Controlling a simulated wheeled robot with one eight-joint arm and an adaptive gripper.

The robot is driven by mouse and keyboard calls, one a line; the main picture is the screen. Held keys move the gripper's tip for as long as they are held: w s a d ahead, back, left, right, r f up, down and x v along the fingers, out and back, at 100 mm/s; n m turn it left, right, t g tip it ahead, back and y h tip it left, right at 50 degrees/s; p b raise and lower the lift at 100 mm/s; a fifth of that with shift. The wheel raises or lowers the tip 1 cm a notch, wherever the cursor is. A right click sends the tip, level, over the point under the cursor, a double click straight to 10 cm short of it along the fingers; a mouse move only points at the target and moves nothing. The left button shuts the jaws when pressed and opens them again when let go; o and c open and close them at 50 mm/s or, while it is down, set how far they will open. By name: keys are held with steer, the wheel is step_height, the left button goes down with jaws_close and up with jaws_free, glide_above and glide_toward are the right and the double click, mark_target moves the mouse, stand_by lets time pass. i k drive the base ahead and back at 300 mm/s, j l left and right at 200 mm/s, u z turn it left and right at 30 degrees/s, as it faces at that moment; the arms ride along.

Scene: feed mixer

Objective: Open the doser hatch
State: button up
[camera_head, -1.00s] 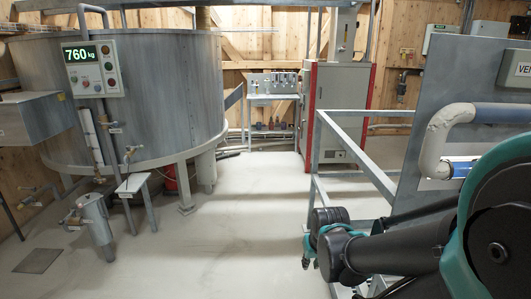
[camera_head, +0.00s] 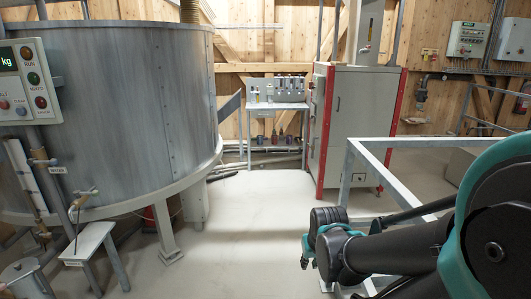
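A tall grey cabinet (camera_head: 345,128) with red corner posts stands at the back, right of centre. Its front has a panel with a small dark handle, and a vertical column (camera_head: 367,32) rises from its top. I cannot tell whether this is the doser, and no part is clearly recognisable as its hatch. My arm, black and teal, is folded across the lower right. My gripper (camera_head: 305,252) shows only as a small dark end at the arm's left tip, well in front of the cabinet and apart from it. Its fingers are too small to read.
A large grey round tank (camera_head: 130,110) on legs fills the left, with a control panel (camera_head: 27,80). A grey metal railing (camera_head: 388,180) stands between my arm and the cabinet. A small bench (camera_head: 276,103) is at the back. Pale floor (camera_head: 255,225) is clear in the middle.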

mark_target(363, 104)
steer(key=i, duration=1.9)
